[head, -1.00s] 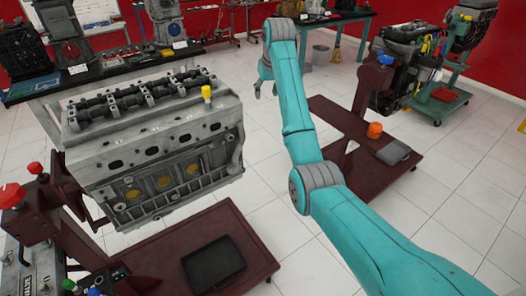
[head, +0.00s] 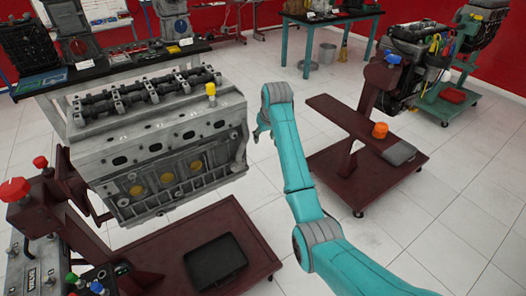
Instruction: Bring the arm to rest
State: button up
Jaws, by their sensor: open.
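My arm rises from the lower right of the head view and bends at a grey joint. My gripper (head: 260,128) hangs from the arm's far end, just right of the engine block. Only part of it shows beside the upper link; it looks open, and nothing is seen in it. The grey engine block (head: 160,150) is mounted on a dark red stand (head: 165,255). A small yellow-topped part (head: 211,92) stands on the block's top right corner.
A black tray (head: 215,262) lies on the stand's base. A second dark red stand (head: 365,180) at right carries an orange piece (head: 380,130). Workbenches stand behind, one with teal legs (head: 330,18). Tiled floor (head: 450,215) is clear at lower right.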

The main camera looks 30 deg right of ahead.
jog(key=s+a+f+t, duration=0.1)
jog(key=s+a+f, duration=0.25)
jog(key=f, duration=0.35)
jog(key=s+a+f, duration=0.2)
jog(key=s+f, duration=0.3)
jog(key=f, duration=0.2)
jog(key=s+a+f+t, duration=0.1)
jog(key=s+a+f, duration=0.25)
jog(key=f, duration=0.35)
jog(key=s+a+f+t, duration=0.1)
jog(key=s+a+f, duration=0.2)
jog(key=s, duration=0.5)
jog(key=s+a+f+t, duration=0.2)
jog(key=s+a+f, duration=0.1)
jog(key=s, duration=0.5)
jog(key=s+a+r+n+t, duration=0.1)
jog(key=s+a+r, duration=0.15)
jog(key=s, duration=0.65)
jog(key=s+a+r+t, duration=0.1)
jog(key=s+a+r, duration=0.15)
jog(key=s, duration=0.75)
jog(key=s+a+r+n+t, duration=0.1)
jog(key=s+r+t, duration=0.2)
jog(key=s+r, duration=1.1)
notch_tip(320, 180, up, 4)
jog(key=shift+s+f+y, duration=0.25)
jog(key=shift+y, duration=0.15)
jog(key=shift+c, duration=0.2)
